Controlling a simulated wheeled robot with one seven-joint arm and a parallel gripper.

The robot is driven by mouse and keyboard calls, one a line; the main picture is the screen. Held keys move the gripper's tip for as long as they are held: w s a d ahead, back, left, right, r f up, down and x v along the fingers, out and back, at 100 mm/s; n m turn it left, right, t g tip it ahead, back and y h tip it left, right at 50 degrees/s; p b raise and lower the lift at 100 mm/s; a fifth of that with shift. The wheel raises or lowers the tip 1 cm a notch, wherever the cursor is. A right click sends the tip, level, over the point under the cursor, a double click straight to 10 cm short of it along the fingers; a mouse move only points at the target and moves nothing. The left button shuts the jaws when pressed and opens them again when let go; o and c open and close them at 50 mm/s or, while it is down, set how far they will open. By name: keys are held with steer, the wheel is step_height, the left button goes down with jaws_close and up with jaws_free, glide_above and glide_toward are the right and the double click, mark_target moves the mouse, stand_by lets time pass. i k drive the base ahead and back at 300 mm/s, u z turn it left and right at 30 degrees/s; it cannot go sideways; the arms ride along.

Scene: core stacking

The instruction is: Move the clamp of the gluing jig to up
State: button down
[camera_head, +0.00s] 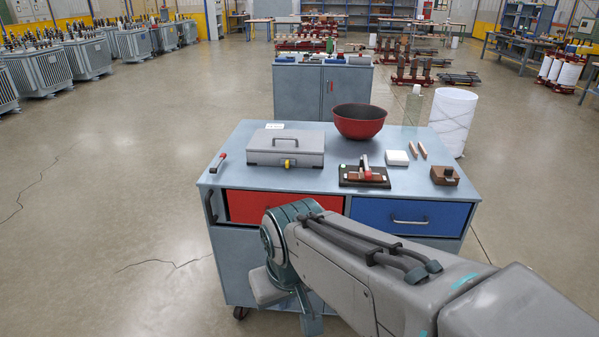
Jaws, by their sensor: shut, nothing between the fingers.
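The gluing jig (349,182) sits on the cart top near its front edge, right of centre. It has a dark base with red and brown parts on it and a small pale part at its side. My arm crosses the foreground from the lower right, in front of the cart and below the jig. Its bent joint is in front of the red drawer. I cannot make out my gripper in this view.
The cart top (240,185) also holds a grey lidded box (285,150), a red bowl (359,121), a red-handled item (217,162), a white block (396,158), two small sticks (417,151) and a brown block (445,176). A red drawer (245,207) and blue drawer (375,212) are below, apparently closed.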

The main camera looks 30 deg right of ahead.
mark_target(368, 175)
steer(key=z, duration=0.05)
steer(key=i, duration=0.9)
steer(key=z, duration=0.55)
